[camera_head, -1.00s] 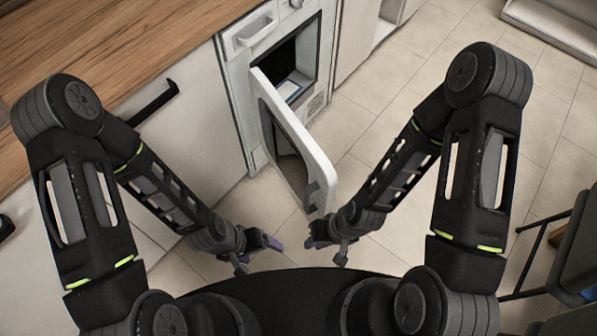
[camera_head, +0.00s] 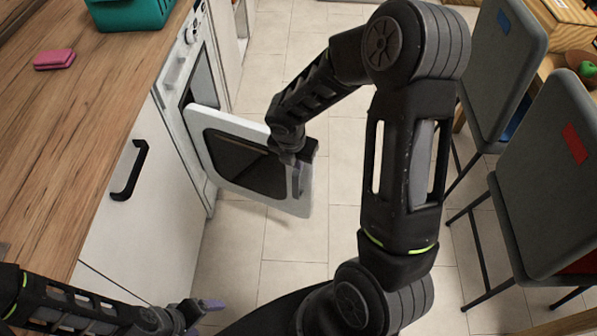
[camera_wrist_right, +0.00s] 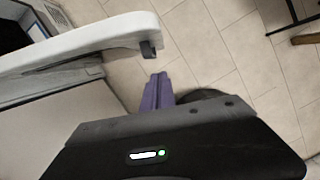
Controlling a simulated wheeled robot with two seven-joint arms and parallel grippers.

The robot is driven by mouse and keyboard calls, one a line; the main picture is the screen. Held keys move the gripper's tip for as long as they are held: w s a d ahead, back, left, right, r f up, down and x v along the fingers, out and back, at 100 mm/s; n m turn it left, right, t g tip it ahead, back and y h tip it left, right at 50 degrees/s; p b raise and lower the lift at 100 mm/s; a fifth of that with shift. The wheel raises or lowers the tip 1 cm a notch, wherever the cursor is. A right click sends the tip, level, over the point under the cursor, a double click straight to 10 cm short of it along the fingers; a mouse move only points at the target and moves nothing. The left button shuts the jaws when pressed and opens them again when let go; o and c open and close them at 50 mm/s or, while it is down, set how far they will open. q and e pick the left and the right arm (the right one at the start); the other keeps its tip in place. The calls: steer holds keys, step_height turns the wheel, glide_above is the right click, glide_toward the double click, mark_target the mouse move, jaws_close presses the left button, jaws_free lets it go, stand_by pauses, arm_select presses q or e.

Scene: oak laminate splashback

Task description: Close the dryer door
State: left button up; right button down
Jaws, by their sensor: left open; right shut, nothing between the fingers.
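The dryer (camera_head: 196,150) is built in under the counter at the left in the head view. Its door (camera_head: 225,122), a white frame around a dark window, stands wide open into the room. The door's white edge (camera_wrist_right: 85,43) crosses the upper left of the right wrist view, with a small dark latch piece at its end. My right gripper (camera_head: 297,178) is shut and empty at the door's free end; its purple fingers (camera_wrist_right: 157,92) are just beside the latch end, and contact is unclear. My left gripper (camera_head: 208,308) is open and empty, low near the cabinet front.
A wooden counter (camera_head: 75,120) carries a pink item (camera_head: 54,59) and a teal basket (camera_head: 135,12). A white cabinet with a black handle (camera_head: 129,170) is beside the dryer. Grey chairs (camera_head: 545,185) stand at the right. The tiled floor (camera_head: 335,190) between is clear.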

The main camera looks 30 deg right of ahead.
mark_target(306, 165)
steer(key=shift+f, duration=0.15)
steer(key=w+d+f, duration=0.1)
steer(key=f, duration=0.2)
steer(key=w+d+f, duration=0.1)
steer(key=d+f, duration=0.1)
steer(key=f, duration=0.1)
steer(key=w+d+f, duration=0.1)
steer(key=f, duration=0.2)
steer(key=shift+d+f, duration=0.15)
steer(key=shift+d, duration=0.1)
steer(key=shift+w+d+f, duration=0.1)
steer(key=shift+w+d, duration=0.15)
steer(key=shift+d, duration=0.15)
